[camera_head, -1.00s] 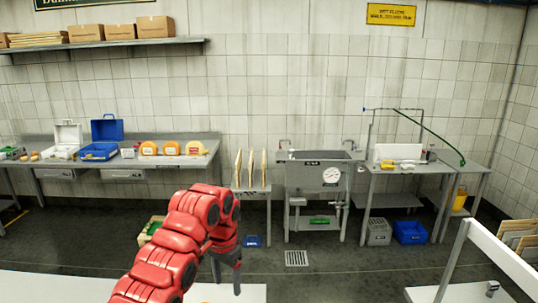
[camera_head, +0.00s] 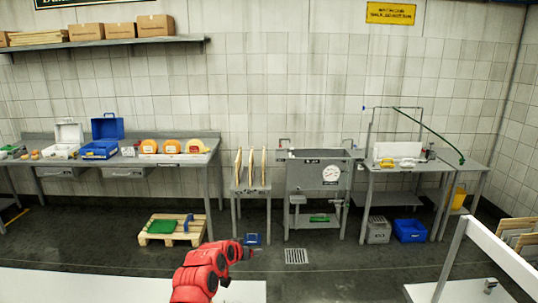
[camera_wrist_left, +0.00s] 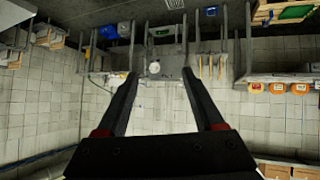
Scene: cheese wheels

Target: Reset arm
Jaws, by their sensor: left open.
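That view is upside down and shows the tiled wall, with the sink unit (camera_wrist_left: 165,50) beyond the fingertips. The gripper touches nothing that I can see. My right arm and gripper are not in view.
Orange cheese wheels (camera_head: 172,147) sit on the back-left bench (camera_head: 212,146). A pallet (camera_head: 150,238) lies on the floor. The sink unit (camera_head: 318,175) and a side table (camera_head: 405,168) stand along the wall. The floor between is mostly clear.

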